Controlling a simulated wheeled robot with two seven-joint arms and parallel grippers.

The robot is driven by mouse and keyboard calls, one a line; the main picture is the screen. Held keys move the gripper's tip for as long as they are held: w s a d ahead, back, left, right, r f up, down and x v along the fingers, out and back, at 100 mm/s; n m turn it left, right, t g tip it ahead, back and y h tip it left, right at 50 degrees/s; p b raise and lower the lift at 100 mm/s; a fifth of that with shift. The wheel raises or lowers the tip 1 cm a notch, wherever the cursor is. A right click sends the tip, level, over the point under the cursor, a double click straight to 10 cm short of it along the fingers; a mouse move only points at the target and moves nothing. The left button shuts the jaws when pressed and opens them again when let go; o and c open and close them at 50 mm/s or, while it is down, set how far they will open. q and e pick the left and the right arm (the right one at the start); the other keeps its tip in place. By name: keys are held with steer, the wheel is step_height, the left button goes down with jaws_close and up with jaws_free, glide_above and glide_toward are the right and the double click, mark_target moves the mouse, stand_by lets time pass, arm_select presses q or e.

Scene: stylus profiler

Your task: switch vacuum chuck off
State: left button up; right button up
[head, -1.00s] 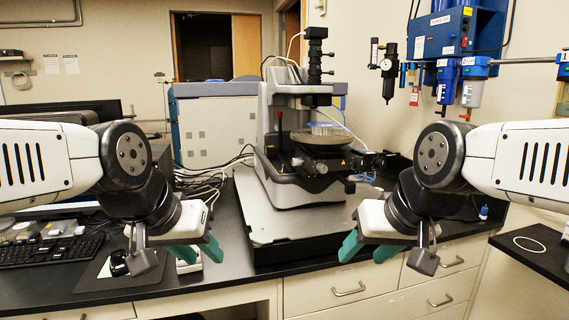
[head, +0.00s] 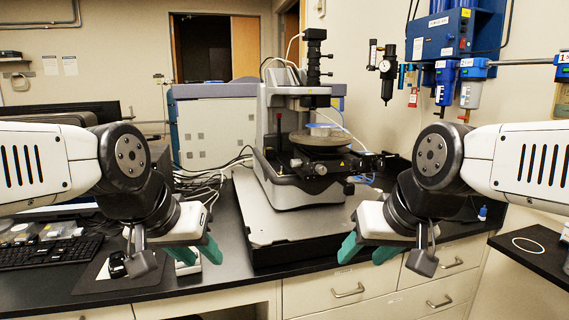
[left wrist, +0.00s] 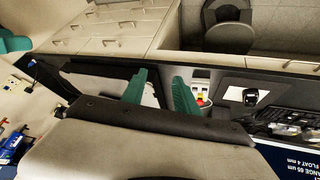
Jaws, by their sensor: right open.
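The stylus profiler (head: 285,195) stands on the counter in the head view. Its dark round chuck (head: 320,139) carries a clear bluish item (head: 321,129). A small white box (head: 188,265) sits on the counter, partly behind my left gripper (head: 196,252). In the left wrist view, what seems the same box, with red and yellow parts (left wrist: 203,92), shows beside one finger. My left gripper is open and empty, its green fingers apart above the counter's front. My right gripper (head: 367,250) is open and empty, in front of the profiler's base. I cannot make out any switch's setting.
A keyboard (head: 50,252) and a mouse on a dark mat (head: 105,284) lie at the left. Cables (head: 205,185) run behind my left gripper. A blue air-filter panel (head: 445,33) hangs on the right wall. Drawers (head: 345,293) are below the counter edge.

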stand_by(0.4)
arm_select(q)
steer(key=shift+w, duration=0.1)
steer(key=shift+c, duration=0.7)
steer(key=m+t, duration=0.3)
steer(key=t, duration=0.3)
glide_toward(280, 178)
steer(key=s+a, duration=0.8)
steer(key=s, duration=0.4)
steer(key=w+d+t+h, duration=0.1)
steer(key=w+d, duration=0.2)
steer(key=w, duration=0.4)
steer(key=w+d+f+m+t+h, duration=0.1)
steer(key=w+d+t, duration=0.1)
steer(key=w, duration=0.5)
steer(key=w+d+m+t, duration=0.1)
steer(key=w+d+t, duration=0.1)
steer(key=w+d, duration=0.2)
steer(key=shift+w+d+f+h, duration=0.15)
steer(key=shift+w+f+h, duration=0.05)
steer(key=shift+w, duration=0.55)
steer(key=shift+w+d+f+h, duration=0.15)
steer(key=shift+w+f+h, duration=0.05)
steer(key=shift+w, duration=0.55)
jaws_close()
